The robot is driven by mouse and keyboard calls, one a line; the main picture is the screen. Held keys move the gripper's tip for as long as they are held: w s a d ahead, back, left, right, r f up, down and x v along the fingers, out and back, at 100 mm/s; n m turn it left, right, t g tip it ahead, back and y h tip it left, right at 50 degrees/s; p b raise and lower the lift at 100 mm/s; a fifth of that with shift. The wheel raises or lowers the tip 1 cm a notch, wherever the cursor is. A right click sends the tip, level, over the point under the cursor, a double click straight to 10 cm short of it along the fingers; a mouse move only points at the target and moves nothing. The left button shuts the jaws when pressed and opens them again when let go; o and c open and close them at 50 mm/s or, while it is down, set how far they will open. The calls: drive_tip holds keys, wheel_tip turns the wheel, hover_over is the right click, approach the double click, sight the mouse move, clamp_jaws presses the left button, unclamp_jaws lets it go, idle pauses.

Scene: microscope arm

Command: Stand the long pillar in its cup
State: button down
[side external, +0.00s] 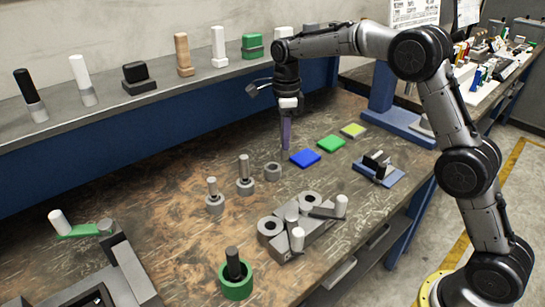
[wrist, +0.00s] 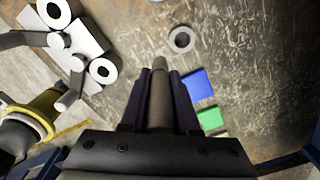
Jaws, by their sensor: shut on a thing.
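My gripper (side external: 286,136) has purple fingers and points down above the table, behind and a little right of a small empty grey cup (side external: 273,170). In the wrist view my gripper (wrist: 160,88) is shut on a grey pillar (wrist: 159,105), whose narrower tip reaches past the fingers. The cup's open ring (wrist: 182,40) shows beyond that tip, a little to the right, apart from it. In the side view the fingers mostly hide the pillar. Two other grey pillars (side external: 244,166) (side external: 213,187) stand upright in grey cups left of the empty one.
Blue (side external: 305,158), green (side external: 331,144) and yellow-green (side external: 353,130) pads lie right of the cup. A grey block fixture (side external: 310,232) with rings and handles stands in front. A green cup (side external: 237,287) holds a black peg. A shelf with several parts (side external: 150,92) runs behind.

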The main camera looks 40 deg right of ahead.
drive_tip(key=shift+w+f, duration=0.8)
drive_tip(key=shift+f, duration=0.65)
drive_tip(key=shift+w+f, duration=0.85)
drive_tip(key=shift+f, duration=0.6)
drive_tip(key=shift+w+f, duration=0.8)
drive_tip(key=shift+f, duration=0.65)
drive_tip(key=shift+f, duration=0.1)
drive_tip(key=c, duration=0.7)
unclamp_jaws()
drive_tip(key=shift+f, duration=0.15)
drive_tip(key=shift+o, duration=0.2)
wheel_tip(320, 180, up, 12)
drive_tip(key=shift+s+r, duration=0.1)
drive_tip(key=shift+r, duration=0.15)
